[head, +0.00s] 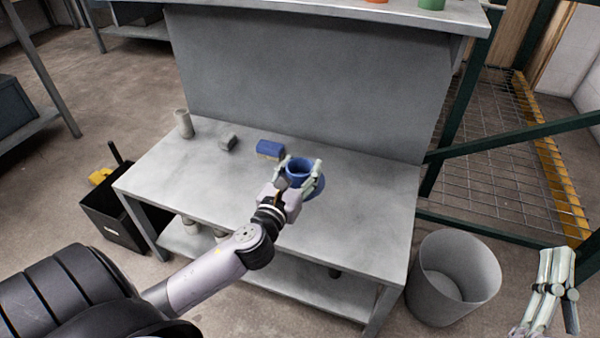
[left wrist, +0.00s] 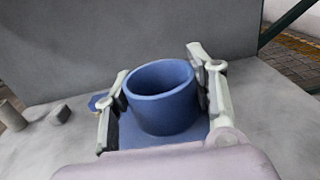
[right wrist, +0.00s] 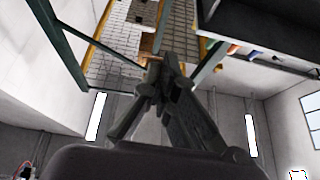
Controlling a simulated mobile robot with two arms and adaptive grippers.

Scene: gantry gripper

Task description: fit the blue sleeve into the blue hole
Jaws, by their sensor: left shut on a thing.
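The blue sleeve (head: 299,169) is a short, open-topped tube, upright over the right part of the workbench. My left gripper (head: 299,177) is shut on it, with one finger on each side. The sleeve also shows in the left wrist view (left wrist: 162,98), between the fingers. A flat blue surface (head: 316,188) shows beneath and beside it; I cannot tell whether this is the sleeve's flange or a separate piece. No blue hole can be made out. My right gripper (head: 556,268) is away from the bench at the lower right, its opening unclear.
A back panel rises behind. A grey bin (head: 452,280) stands right of the bench, near a green frame. The bench's front left is clear.

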